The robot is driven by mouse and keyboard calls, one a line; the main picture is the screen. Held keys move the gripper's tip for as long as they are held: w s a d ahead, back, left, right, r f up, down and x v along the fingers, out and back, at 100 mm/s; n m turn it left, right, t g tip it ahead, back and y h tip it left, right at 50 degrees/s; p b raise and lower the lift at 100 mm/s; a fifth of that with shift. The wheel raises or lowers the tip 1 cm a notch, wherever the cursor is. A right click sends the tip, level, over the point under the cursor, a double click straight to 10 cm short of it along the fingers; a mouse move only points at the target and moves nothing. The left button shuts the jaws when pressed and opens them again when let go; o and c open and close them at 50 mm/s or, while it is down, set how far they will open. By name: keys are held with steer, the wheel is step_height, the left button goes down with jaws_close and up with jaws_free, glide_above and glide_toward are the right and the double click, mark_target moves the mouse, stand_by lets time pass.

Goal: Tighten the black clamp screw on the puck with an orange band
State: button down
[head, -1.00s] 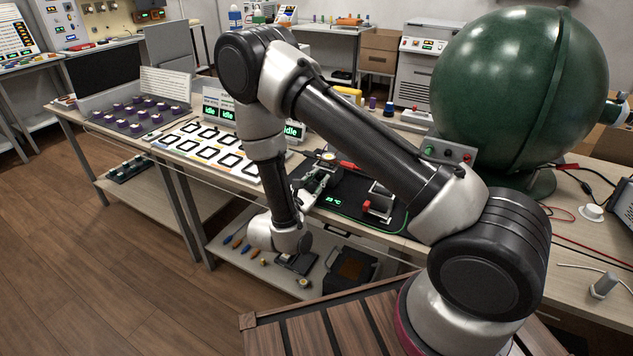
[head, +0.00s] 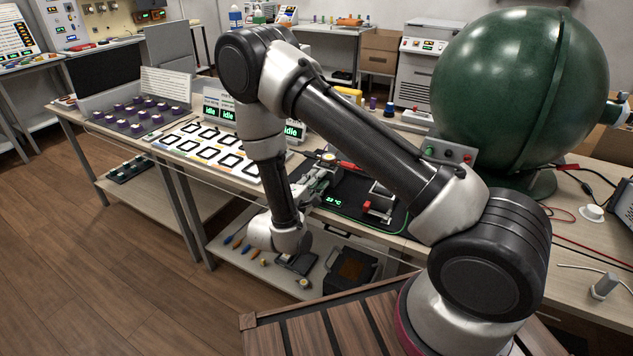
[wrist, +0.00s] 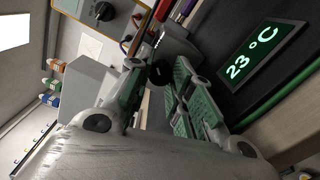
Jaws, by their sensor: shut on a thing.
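My gripper (wrist: 159,76) has its green-padded fingers closed on a small dark round knob, which appears to be the black clamp screw (wrist: 160,72), in the wrist view. A grey block (wrist: 180,48) lies just beyond the fingertips. In the head view my gripper (head: 318,182) is low over the black mat (head: 350,191), partly hidden by my own arm. The screw cannot be made out there. A puck with an orange band cannot be made out clearly in either view.
A green "23 °C" display (wrist: 251,64) sits on the mat right of my gripper in the wrist view. A red-knobbed fixture (head: 379,203) stands on the mat. A large green sphere (head: 510,90) stands behind right. White framed slots (head: 208,146) lie to the left.

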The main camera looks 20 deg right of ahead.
steer(key=shift+m, duration=0.9)
steer(key=c, duration=1.3)
jaws_free()
steer(key=shift+o, duration=0.2)
